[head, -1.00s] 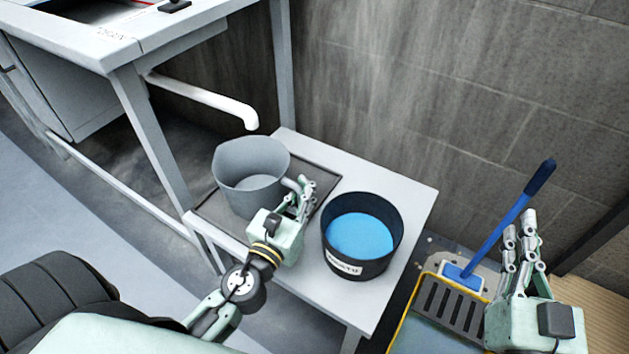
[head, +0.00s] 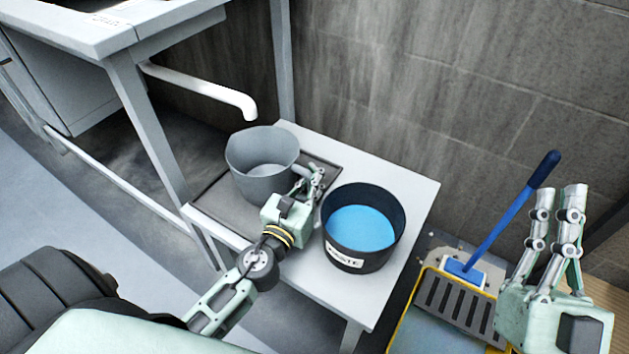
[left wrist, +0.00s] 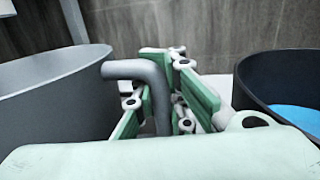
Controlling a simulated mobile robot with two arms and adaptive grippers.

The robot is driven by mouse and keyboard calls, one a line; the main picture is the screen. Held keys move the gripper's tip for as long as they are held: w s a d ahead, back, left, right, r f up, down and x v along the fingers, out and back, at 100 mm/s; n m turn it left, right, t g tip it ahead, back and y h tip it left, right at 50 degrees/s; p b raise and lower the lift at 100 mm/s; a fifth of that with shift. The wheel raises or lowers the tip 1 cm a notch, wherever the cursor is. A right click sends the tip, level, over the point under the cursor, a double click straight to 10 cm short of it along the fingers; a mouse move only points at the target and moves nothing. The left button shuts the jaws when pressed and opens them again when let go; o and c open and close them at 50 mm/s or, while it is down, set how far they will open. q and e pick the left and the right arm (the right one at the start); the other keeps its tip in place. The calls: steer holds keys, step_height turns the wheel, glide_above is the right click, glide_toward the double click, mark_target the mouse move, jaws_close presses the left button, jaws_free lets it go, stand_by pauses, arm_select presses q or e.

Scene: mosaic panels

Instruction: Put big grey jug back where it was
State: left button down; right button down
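The big grey jug (head: 262,178) stands upright over the dark tray (head: 215,210) on the small white table; I cannot tell whether its base touches the tray. My left gripper (head: 312,180) is at the jug's right side, its fingers closed around the handle. In the left wrist view the jug's wall (left wrist: 50,105) fills the left, and its bent handle (left wrist: 158,95) runs between the green finger pads. My right gripper (head: 558,200) is raised and empty at the right, fingers pointing up; its opening is unclear.
A black tub (head: 345,262) with blue inside and a white label stands just right of my left gripper. A white pipe (head: 205,92) ends above and behind the jug. A yellow mop bucket (head: 415,305) with a blue-handled tool (head: 510,220) is at the right. A wall is behind.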

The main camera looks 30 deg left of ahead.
arm_select(q)
steer(key=shift+f, duration=0.15)
arm_select(e)
steer(key=shift+s+d+r+t, duration=0.1)
steer(key=shift+s+r+t, duration=0.45)
steer(key=shift+r, duration=0.15)
steer(key=shift+s+r, duration=0.1)
steer(key=shift+s, duration=0.05)
arm_select(q)
steer(key=c, duration=2.5)
jaws_free()
steer(key=shift+f, duration=0.15)
steer(key=shift+c, duration=0.2)
arm_select(e)
steer(key=shift+s+r+y, duration=0.25)
steer(key=shift+y, duration=0.15)
arm_select(q)
steer(key=o, duration=0.7)
steer(key=shift+o, duration=0.2)
